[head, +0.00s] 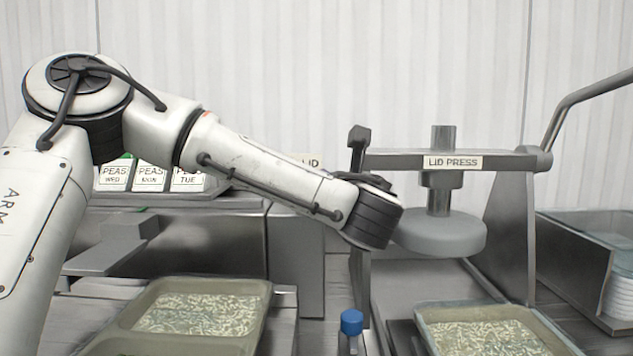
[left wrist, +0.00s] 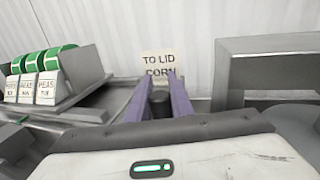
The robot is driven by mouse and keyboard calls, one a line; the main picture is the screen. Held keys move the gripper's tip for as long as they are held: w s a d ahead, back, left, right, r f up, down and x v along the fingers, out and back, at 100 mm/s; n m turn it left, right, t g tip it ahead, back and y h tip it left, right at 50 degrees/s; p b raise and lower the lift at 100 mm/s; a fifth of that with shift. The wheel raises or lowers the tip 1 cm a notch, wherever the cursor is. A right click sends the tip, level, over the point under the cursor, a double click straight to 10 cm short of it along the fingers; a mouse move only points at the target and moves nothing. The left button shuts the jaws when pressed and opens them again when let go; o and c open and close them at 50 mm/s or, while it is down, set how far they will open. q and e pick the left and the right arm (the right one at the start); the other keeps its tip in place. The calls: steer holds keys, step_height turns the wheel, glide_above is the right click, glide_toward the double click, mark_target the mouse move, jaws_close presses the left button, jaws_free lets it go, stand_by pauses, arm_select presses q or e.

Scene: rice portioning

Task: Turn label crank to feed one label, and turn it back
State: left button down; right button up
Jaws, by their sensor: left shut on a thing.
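Label strips reading PEAS (head: 149,178) hang from the label dispenser at the left, behind my left arm. In the left wrist view, the same white labels (left wrist: 45,88) hang below green rolls. My left gripper (left wrist: 160,84) has two purple fingers, shut on a short dark round knob (left wrist: 160,104), which appears to be the crank's handle. The rest of the crank is hidden. In the head view, my left wrist hides the fingers and knob. My right gripper is in neither view.
A lid press (head: 440,232) stands right of my left wrist. A TO LID CORN sign (left wrist: 158,63) is on the back wall.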

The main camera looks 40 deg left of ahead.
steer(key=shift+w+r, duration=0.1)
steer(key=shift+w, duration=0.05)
arm_select(q)
steer(key=c, duration=1.6)
jaws_free()
steer(key=shift+o, duration=0.2)
steer(key=shift+d, duration=0.1)
